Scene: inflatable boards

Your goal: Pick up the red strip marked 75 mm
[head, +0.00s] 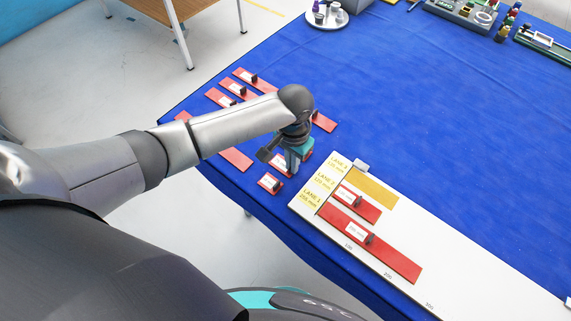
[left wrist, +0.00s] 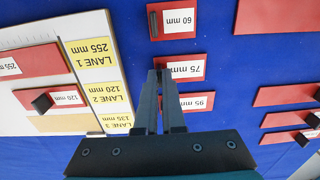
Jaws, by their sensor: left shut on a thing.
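The red strip marked 75 mm (left wrist: 188,68) lies in the left wrist view between the 60 mm strip (left wrist: 180,20) and the 95 mm strip (left wrist: 200,102). In the head view the 75 mm strip (head: 278,163) shows partly behind my gripper. My left gripper (left wrist: 160,74) is at the strip's left end in the wrist view, its fingertips shut on the strip's small dark grip, which they mostly hide. In the head view my left gripper (head: 292,166) points down at the strip. I cannot tell whether the strip touches the cloth. My right gripper is not in view.
A white lane board (head: 440,262) lies to the right, with red strips in lanes 1 and 2 and a bare yellow lane 3 (head: 372,187). More red strips (head: 240,92) lie left and behind my arm.

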